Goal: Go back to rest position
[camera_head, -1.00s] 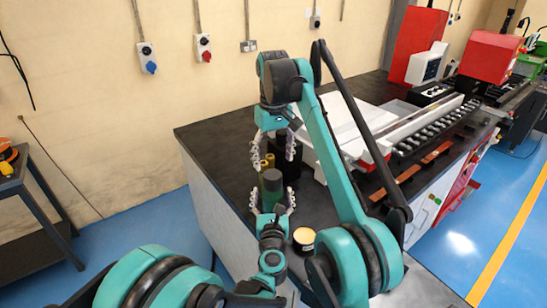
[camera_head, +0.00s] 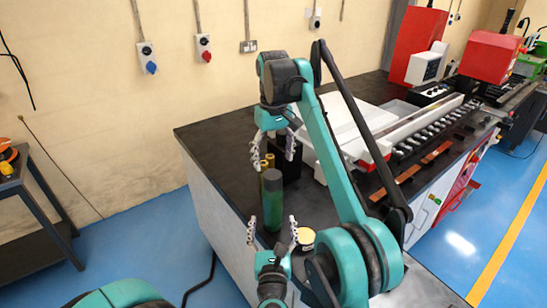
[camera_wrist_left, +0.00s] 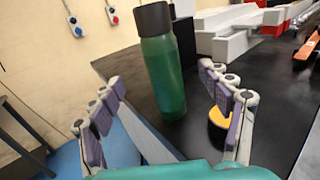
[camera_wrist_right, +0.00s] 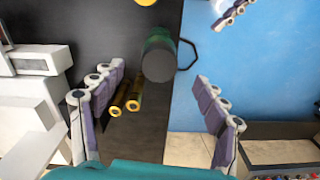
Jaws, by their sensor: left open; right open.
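My left gripper (camera_head: 271,240) is open and empty at the near corner of the dark bench top (camera_head: 215,133). A green bottle with a dark cap (camera_head: 272,205) stands upright on the bench just beyond its fingertips. In the left wrist view the bottle (camera_wrist_left: 163,80) shows beyond and between the spread fingers (camera_wrist_left: 165,100). My right gripper (camera_head: 272,150) is open above the bench, on the far side of the bottle. In the right wrist view its fingers (camera_wrist_right: 160,105) are spread and hold nothing.
Brass-coloured cylinders (camera_wrist_right: 126,98) stand by the bottle. A round yellow-topped container (camera_head: 305,237) sits near the bench's front edge. The white and red machine (camera_head: 375,140) fills the bench to the right. A dark side table (camera_head: 35,195) stands at the left.

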